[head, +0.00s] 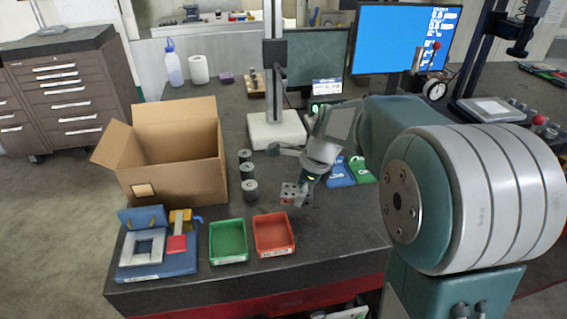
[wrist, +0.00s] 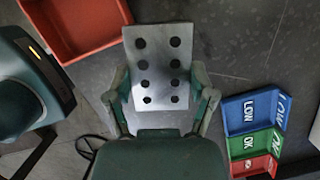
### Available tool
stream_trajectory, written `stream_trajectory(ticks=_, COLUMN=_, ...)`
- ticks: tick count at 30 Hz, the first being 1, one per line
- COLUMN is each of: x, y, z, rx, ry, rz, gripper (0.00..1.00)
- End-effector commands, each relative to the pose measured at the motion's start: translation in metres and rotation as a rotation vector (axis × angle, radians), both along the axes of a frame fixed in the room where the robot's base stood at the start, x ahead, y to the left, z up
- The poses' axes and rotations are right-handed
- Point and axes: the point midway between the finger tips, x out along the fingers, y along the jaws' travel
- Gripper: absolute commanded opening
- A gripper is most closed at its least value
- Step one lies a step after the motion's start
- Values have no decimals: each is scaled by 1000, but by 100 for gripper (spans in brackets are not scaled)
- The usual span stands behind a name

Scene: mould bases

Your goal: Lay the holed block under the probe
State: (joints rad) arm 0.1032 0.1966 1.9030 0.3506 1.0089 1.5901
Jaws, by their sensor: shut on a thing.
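The holed block (head: 289,194) is a pale grey block with dark round holes. It also shows in the wrist view (wrist: 151,84), its holed face towards the camera, in two columns. My gripper (head: 299,184) is shut on it, one finger on each side in the wrist view (wrist: 160,98). The block is over the dark table behind the red tray; I cannot tell whether it touches the table. A tall grey column on a white base (head: 277,130) stands behind my gripper, and a dial gauge (head: 435,90) stands at the right. I cannot tell which carries the probe.
A red tray (head: 274,252) and a green tray (head: 229,257) lie at the front. A cardboard box (head: 205,150), several dark cylinders (head: 249,189) and a blue fixture (head: 180,264) are to the left. Blue (wrist: 240,127) and green (wrist: 262,145) labelled bins lie to the right.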

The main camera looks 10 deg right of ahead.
Motion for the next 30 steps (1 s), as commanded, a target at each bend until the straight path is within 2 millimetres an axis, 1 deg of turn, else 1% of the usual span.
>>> stream_trajectory(ticks=6, x=4, y=-1, z=-3, rx=0, ry=-3, rz=-214, gripper=10)
stream_trajectory(ticks=18, x=11, y=-4, z=-9, rx=0, ry=-2, rz=-571, gripper=10)
stream_trajectory(ticks=24, x=14, y=-6, z=-12, rx=-1, ry=-2, rz=-727, gripper=10)
stream_trajectory(ticks=30, x=16, y=-7, z=-13, rx=0, ry=-2, rz=-837, gripper=10)
